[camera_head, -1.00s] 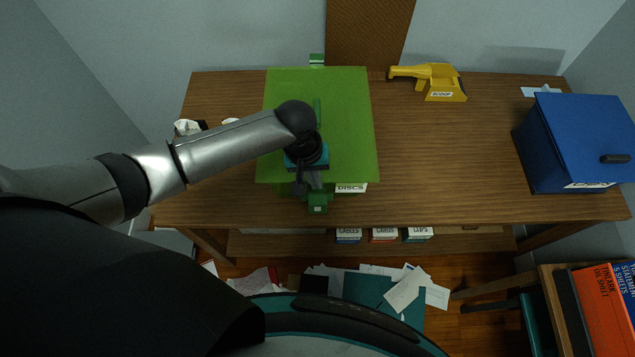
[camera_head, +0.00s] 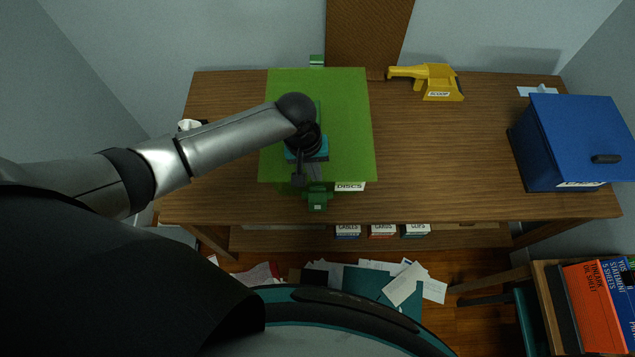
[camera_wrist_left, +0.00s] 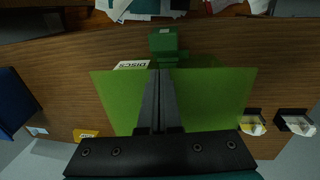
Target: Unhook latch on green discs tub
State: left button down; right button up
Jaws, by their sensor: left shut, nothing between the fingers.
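The green discs tub (camera_head: 348,110) stands on the wooden table with its green lid down and a white DISCS label (camera_head: 350,186) at its front edge. A green latch (camera_head: 317,200) sits at the middle of the front edge; it also shows in the left wrist view (camera_wrist_left: 164,42). A second green latch (camera_head: 316,60) is at the back edge. My left gripper (camera_head: 315,184) is shut and empty, over the front edge of the lid, its tips close to the front latch. In the left wrist view the shut fingers (camera_wrist_left: 157,75) point at the latch; contact cannot be told. My right gripper is not in view.
A yellow scoop (camera_head: 428,80) lies at the table's back. A blue lidded box (camera_head: 575,140) stands at the right. Small labelled boxes (camera_head: 383,231) sit on the shelf below. Papers (camera_head: 402,284) litter the floor. The wooden table (camera_head: 450,155) is clear between tub and blue box.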

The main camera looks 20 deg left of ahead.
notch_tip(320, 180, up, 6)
jog(key=p, duration=0.5)
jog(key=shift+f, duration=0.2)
dwell(0.3)
